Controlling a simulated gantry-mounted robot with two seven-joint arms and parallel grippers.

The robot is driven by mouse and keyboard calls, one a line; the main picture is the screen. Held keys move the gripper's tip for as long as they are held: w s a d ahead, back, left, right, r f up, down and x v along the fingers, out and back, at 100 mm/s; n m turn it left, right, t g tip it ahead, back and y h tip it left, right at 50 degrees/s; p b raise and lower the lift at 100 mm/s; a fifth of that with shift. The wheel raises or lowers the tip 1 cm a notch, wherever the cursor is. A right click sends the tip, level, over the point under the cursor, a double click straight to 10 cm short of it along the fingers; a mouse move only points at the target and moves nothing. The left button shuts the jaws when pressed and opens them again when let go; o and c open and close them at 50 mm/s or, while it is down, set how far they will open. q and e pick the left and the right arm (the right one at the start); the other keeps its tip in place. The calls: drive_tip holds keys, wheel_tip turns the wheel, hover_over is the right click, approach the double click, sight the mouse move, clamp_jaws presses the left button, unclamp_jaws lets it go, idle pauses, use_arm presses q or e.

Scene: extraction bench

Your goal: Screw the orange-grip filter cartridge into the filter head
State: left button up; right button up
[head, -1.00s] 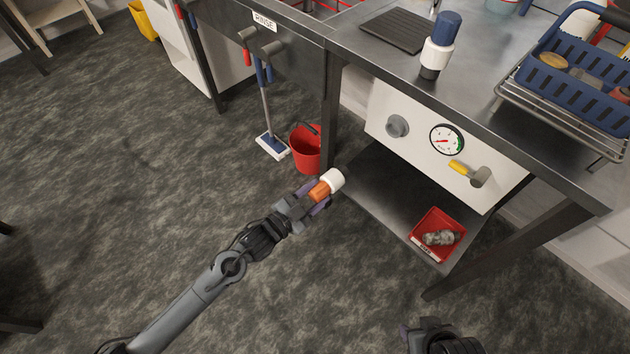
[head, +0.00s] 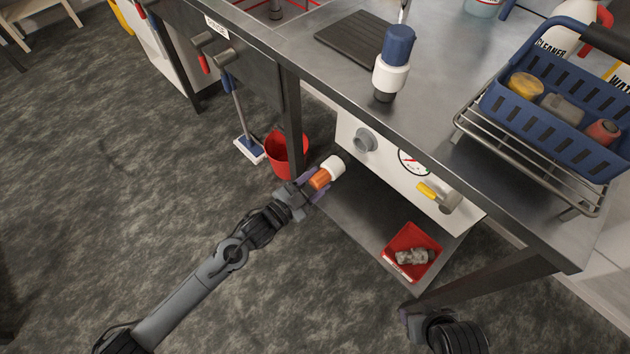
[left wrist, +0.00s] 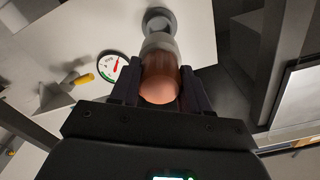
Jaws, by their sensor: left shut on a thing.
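The filter cartridge (head: 333,167) has a white body and an orange grip. My left gripper (head: 316,183) is shut on the orange grip, with the white end pointing up and right toward the panel. The filter head (head: 364,140) is a grey round fitting on the white panel, apart from the cartridge in the head view. In the left wrist view, the orange end of the cartridge (left wrist: 160,84) sits between the fingers, and the grey filter head (left wrist: 159,20) shows just beyond it. My right gripper (head: 408,316) is low at the bottom, empty-looking; its jaws are unclear.
The panel carries a gauge (head: 413,160) and a yellow-handled valve (head: 430,191). A blue-and-white cartridge (head: 392,75) stands on the bench. A red tray (head: 425,237) with a grey item lies on the lower shelf. A red bucket (head: 284,160) stands by the bench leg.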

sight(328, 172)
use_arm(q)
drive_tip(key=shift+s+a+f, duration=0.1)
drive_tip(key=shift+s+a, duration=0.25)
drive_tip(key=shift+s, duration=0.05)
drive_tip(key=shift+w+d+p, duration=0.1)
drive_tip(key=shift+w+p, duration=0.05)
drive_tip(key=shift+p, duration=0.15)
drive_tip(key=shift+w+d, duration=0.1)
drive_tip(key=shift+w, duration=0.05)
drive_tip(key=shift+w+d+f+b, duration=0.1)
drive_tip(key=shift+w+d+b, duration=0.25)
drive_tip(key=shift+w+b, duration=0.1)
drive_tip(key=shift+b+x, duration=0.5)
drive_tip(key=shift+x, duration=0.9)
drive_tip(key=shift+w+d, duration=0.45)
use_arm(e)
drive_tip(key=shift+s+a+f, duration=0.15)
drive_tip(key=shift+s+f, duration=0.05)
drive_tip(key=shift+f, duration=0.35)
drive_tip(key=shift+s+a+f, duration=0.15)
drive_tip(key=shift+f, duration=0.4)
use_arm(q)
drive_tip(key=shift+p, duration=0.45)
use_arm(e)
drive_tip(key=shift+r, duration=0.75)
